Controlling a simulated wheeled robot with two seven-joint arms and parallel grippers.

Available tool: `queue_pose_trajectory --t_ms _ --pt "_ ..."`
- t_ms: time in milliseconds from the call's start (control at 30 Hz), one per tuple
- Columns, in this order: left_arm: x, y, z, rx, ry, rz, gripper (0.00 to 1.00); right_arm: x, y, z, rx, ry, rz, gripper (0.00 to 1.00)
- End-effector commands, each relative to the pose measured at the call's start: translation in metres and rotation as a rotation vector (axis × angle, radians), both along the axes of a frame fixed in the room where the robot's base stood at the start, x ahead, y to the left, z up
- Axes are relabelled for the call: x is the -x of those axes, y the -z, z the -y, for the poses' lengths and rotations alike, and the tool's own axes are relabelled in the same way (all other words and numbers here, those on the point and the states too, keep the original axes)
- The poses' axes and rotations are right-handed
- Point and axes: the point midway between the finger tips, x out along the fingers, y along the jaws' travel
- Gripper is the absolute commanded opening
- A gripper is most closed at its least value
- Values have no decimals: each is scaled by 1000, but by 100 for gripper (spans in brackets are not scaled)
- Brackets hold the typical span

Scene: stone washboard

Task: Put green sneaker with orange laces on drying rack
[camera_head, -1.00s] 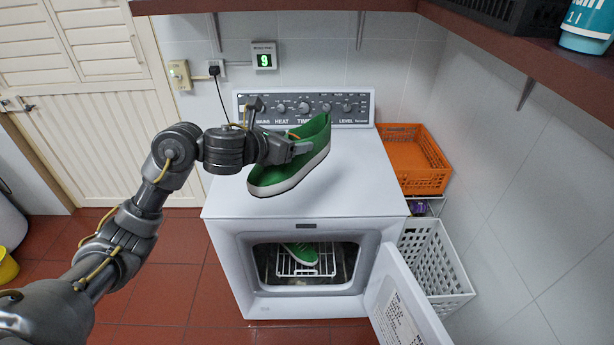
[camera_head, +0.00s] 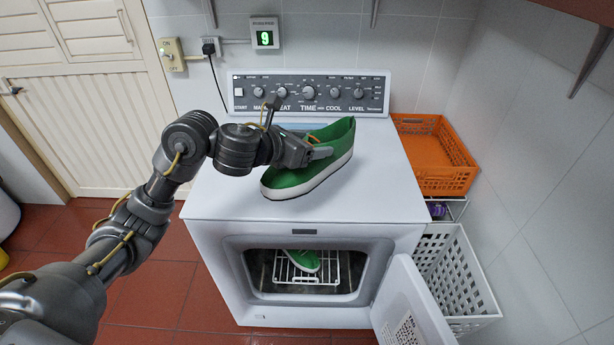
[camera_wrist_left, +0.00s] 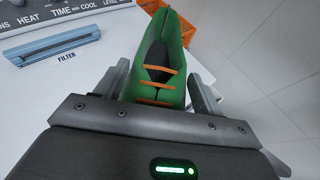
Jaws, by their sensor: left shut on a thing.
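A green sneaker with orange laces and a white sole (camera_head: 318,172) is at the dryer's top in the head view, its toe pointing to the lower left. My left gripper (camera_head: 322,152) is shut on it. In the left wrist view the sneaker (camera_wrist_left: 166,62) sits between the two fingers of the left gripper (camera_wrist_left: 163,88), laces facing the camera. I cannot tell whether its sole touches the dryer top. A white wire drying rack (camera_head: 326,282) is inside the open dryer, with another green shoe (camera_head: 304,260) on it. My right gripper is not in view.
The white dryer (camera_head: 225,185) has its door (camera_head: 415,300) swung open to the lower right. An orange crate (camera_head: 440,175) and a white basket (camera_head: 462,275) stand to its right. A blue filter handle (camera_wrist_left: 52,42) shows in the wrist view. Red floor is free at left.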

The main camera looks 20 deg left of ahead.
Motion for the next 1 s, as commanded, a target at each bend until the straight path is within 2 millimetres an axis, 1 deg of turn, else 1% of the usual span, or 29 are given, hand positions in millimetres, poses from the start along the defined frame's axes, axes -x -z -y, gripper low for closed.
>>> queue_pose_trajectory --t_ms 67,167,267,433,467,500,600,700,800,1000 --pt "-4 1 -1 4 -2 -2 19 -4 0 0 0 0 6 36" --pt "-17 9 -6 6 -3 -6 19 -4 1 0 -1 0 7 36" --pt "-39 19 -15 9 -4 -10 19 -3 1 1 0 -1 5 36" --pt "-81 36 -31 10 -5 -9 19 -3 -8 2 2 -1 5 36" --pt "-88 40 -33 10 -6 -8 19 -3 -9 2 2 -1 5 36" --pt "-94 51 -35 11 -4 -10 19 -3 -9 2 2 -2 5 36" --pt "-108 68 -40 10 -3 -7 19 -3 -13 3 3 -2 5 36" --pt "-117 81 -44 6 -3 -4 19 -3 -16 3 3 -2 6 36" --pt "-124 89 -47 5 -2 -2 19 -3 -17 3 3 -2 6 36" --pt "-127 92 -48 3 -1 2 19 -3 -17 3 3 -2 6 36"
